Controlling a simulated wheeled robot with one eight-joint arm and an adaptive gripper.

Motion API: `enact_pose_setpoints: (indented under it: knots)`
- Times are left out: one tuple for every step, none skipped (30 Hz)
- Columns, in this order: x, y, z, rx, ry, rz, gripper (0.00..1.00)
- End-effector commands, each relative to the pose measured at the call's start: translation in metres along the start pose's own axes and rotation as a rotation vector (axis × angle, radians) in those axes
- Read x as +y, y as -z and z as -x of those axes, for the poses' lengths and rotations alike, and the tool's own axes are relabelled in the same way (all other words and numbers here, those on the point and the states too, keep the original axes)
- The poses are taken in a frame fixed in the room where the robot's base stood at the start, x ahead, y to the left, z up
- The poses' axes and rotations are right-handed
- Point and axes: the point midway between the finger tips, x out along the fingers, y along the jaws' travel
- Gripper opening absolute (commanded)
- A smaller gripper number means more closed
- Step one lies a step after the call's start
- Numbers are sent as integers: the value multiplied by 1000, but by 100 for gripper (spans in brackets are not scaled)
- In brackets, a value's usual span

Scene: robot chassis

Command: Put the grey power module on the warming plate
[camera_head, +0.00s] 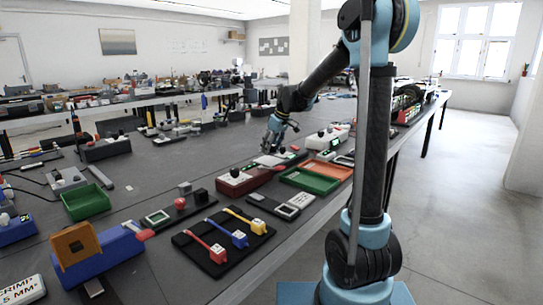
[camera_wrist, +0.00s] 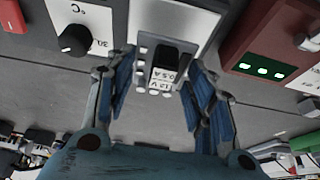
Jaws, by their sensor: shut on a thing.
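The power module (camera_wrist: 163,78), a small dark block with a white "12 V 0.5 A" label, sits between my gripper's blue fingers in the wrist view. My gripper (camera_wrist: 166,88) is shut on it. Just beyond the module is a pale flat panel (camera_wrist: 150,18), apparently the warming plate, beside a black knob (camera_wrist: 75,39) on a white "°C" face. Whether the module touches the panel is unclear. In the head view my gripper (camera_head: 274,134) points down above the pale panel (camera_head: 268,160); the module cannot be made out there.
A red box (camera_head: 240,179) stands close by, also in the wrist view (camera_wrist: 270,42). Green and orange trays (camera_head: 308,180) lie to its right. A black board (camera_head: 222,243) with coloured levers lies nearer.

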Motion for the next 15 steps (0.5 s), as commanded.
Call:
enact_pose_setpoints:
  knots:
    - [0, -2, -7, 0, 0, 1, 25]
    - [-1, -4, -11, 0, 0, 1, 25]
    - [-1, -6, -16, 0, 0, 1, 25]
    - [-1, -7, -20, 0, 0, 1, 25]
    - [-1, -9, -23, 0, 0, 1, 25]
    - [-1, -10, -27, 0, 0, 1, 25]
    - [-1, -11, -29, 0, 1, 1, 25]
    - [-1, -12, -30, 0, 1, 2, 25]
    - [-1, -12, -31, 0, 1, 2, 25]
    - [-1, -12, -32, 0, 1, 2, 25]
    - [-1, -13, -32, 0, 1, 2, 25]
    - [-1, -13, -32, 0, 1, 2, 25]
    - [-2, -13, -32, 0, 1, 2, 25]
    - [-1, -13, -32, 0, 1, 2, 25]
    - [-1, -13, -32, 0, 1, 2, 25]
